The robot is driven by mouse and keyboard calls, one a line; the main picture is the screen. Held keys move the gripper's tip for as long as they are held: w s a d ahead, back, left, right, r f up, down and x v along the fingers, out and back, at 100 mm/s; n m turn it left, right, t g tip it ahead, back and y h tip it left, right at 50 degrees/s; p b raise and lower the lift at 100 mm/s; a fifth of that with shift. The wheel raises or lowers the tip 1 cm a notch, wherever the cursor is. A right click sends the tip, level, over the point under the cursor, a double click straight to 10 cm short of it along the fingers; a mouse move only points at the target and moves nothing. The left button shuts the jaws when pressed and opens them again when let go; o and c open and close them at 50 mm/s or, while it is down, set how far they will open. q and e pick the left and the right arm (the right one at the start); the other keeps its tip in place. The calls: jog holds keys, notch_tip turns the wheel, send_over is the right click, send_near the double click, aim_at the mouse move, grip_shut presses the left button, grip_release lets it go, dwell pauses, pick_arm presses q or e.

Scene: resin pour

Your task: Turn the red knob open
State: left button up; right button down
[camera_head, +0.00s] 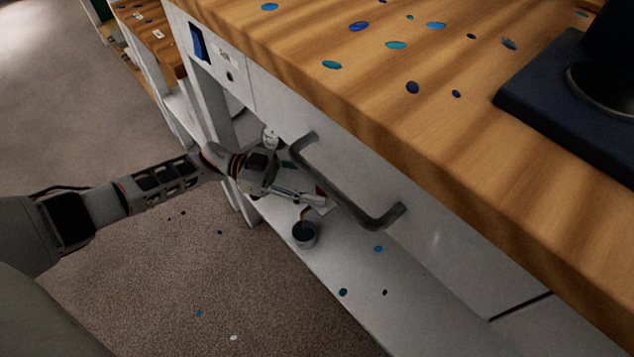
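My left gripper (312,200) reaches in from the left, below the workbench top and behind the dark bar handle (345,190). Its fingers are small and partly hidden, so I cannot tell whether they are open or shut. A small reddish patch (320,189) shows at the fingertips; it may be the red knob, but the handle and gripper hide most of it. Just below, a thin amber streak (303,214) stands above a small dark-mouthed cup (305,240) on the white lower shelf (350,265). My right gripper is not in view.
The wooden benchtop (300,45), spotted with blue drops, overhangs the area. A dark blue block (545,85) stands on it at right. A small white object (270,137) is near my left wrist. The carpet at left is open.

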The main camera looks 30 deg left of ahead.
pick_arm(q)
jog(key=v, duration=1.2)
jog(key=shift+d+r, duration=0.1)
dwell(0.4)
